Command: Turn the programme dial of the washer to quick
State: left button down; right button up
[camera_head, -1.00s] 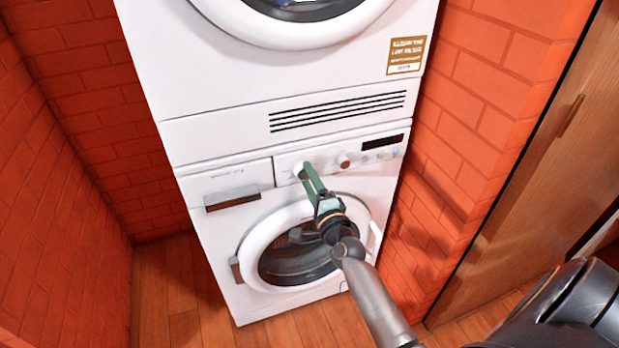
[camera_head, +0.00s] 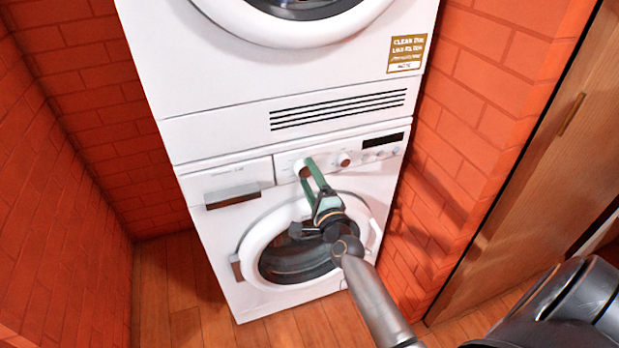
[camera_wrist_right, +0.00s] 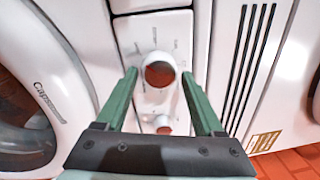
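The washer (camera_head: 215,285) is the lower white machine. Its large round dial (camera_wrist_right: 158,73) has a brown-red face and a white rim, with small marks on the panel around it; the pointer setting is too small to read. In the head view the dial (camera_head: 301,169) is partly covered by my fingers. My right gripper (camera_head: 306,171) is at the dial. In the right wrist view its green fingers (camera_wrist_right: 159,75) are open, one on each side of the dial, with a gap on both sides. My left gripper is not in view.
A smaller knob (camera_head: 344,159), buttons and a dark display (camera_head: 383,142) sit right of the dial. A drawer handle (camera_head: 232,197) is to its left. Brick walls flank the machines; a wooden door (camera_head: 540,150) stands right.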

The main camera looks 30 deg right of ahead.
jog(key=shift+o, duration=1.1)
jog(key=shift+s, duration=0.1)
jog(key=shift+s+a+f, duration=0.1)
jog(key=shift+s, duration=0.2)
jog(key=v, duration=1.1)
jog(key=shift+s, duration=0.4)
